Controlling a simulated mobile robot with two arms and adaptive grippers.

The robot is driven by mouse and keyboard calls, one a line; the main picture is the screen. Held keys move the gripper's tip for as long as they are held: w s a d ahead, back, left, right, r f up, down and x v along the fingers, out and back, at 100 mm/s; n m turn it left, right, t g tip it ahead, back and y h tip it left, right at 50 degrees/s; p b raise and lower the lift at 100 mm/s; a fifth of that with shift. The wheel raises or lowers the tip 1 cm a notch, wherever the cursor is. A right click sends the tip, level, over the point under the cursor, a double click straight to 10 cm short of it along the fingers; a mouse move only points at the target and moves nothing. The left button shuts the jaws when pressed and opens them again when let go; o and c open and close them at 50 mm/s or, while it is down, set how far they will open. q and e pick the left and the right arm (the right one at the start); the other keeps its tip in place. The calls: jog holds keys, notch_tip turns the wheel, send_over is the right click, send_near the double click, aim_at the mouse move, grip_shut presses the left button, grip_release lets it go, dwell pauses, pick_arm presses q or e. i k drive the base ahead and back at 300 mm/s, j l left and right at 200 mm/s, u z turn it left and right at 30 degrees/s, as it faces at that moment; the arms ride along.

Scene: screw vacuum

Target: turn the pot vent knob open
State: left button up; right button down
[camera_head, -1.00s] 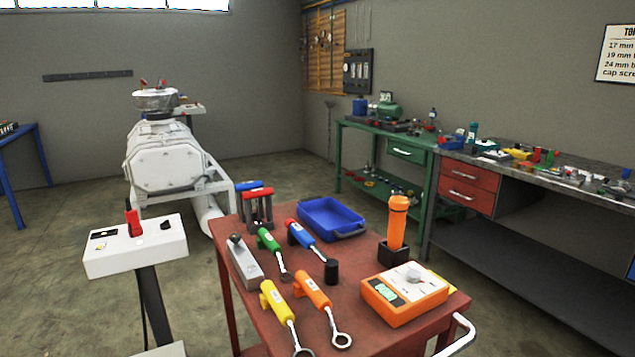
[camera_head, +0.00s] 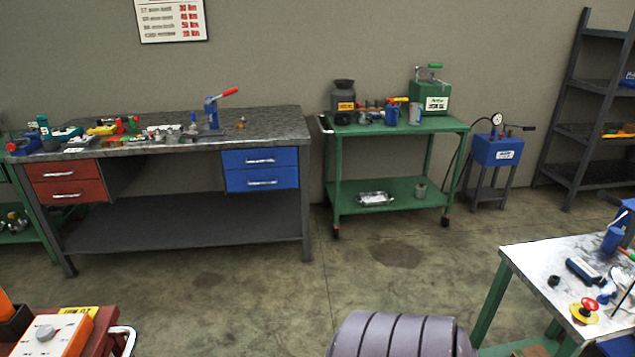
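A green box-shaped unit (camera_head: 429,97) with a green-handled lever on top stands at the cart's right end. Neither of my grippers is in view.
The green cart (camera_head: 400,190) stands against the back wall. The grey workbench (camera_head: 262,120) with red and blue drawers is left of it. A blue gauge unit (camera_head: 496,150) stands right. A table (camera_head: 540,262) is at lower right. Open floor lies between.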

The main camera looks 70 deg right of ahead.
aim_at(602, 299)
jog(key=z, duration=3.95)
